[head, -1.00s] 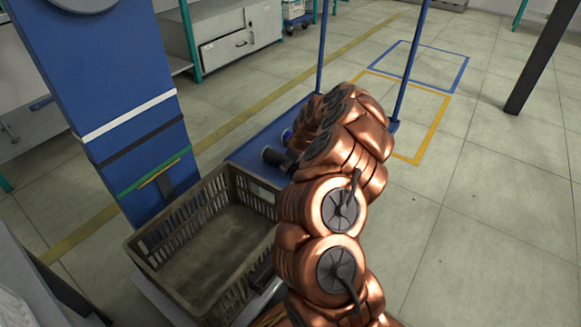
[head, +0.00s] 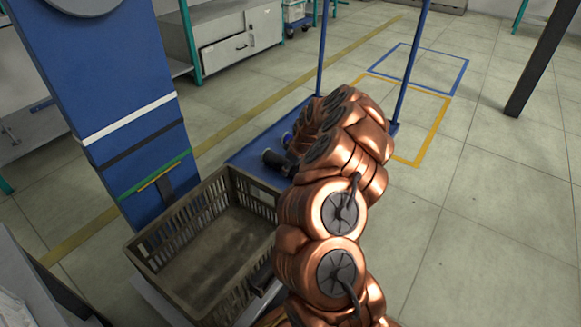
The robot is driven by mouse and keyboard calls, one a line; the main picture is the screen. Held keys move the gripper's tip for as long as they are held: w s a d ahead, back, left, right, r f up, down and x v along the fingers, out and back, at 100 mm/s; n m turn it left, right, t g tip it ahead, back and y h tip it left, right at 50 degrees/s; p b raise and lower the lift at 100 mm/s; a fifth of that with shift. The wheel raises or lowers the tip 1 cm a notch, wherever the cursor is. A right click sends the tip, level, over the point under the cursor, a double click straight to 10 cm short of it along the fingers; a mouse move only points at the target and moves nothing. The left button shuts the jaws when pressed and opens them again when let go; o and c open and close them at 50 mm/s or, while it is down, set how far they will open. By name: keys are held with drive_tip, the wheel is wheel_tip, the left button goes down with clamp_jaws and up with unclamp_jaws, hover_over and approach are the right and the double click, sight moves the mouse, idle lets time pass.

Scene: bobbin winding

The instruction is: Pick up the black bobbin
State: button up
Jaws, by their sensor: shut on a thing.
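A small black spool-like cylinder (head: 274,159), which looks like the black bobbin, shows at the left edge of my copper arm, over the blue cart platform (head: 246,153). A second small dark piece with a blue rim (head: 287,138) shows just behind it, partly covered by the arm. My arm bends over the cart and its far end turns down behind its own links. My gripper is hidden there, so its fingers and any contact with the black cylinder cannot be seen.
An empty brown crate (head: 150,262) with slotted walls stands in front of the cart. A tall blue panel (head: 110,85) rises at left. Blue cart posts (head: 411,65) stand behind the arm. Open tiled floor lies to the right.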

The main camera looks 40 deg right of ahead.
wheel_tip(320, 180, up, 10)
drive_tip(key=p, duration=0.4)
idle(0.4)
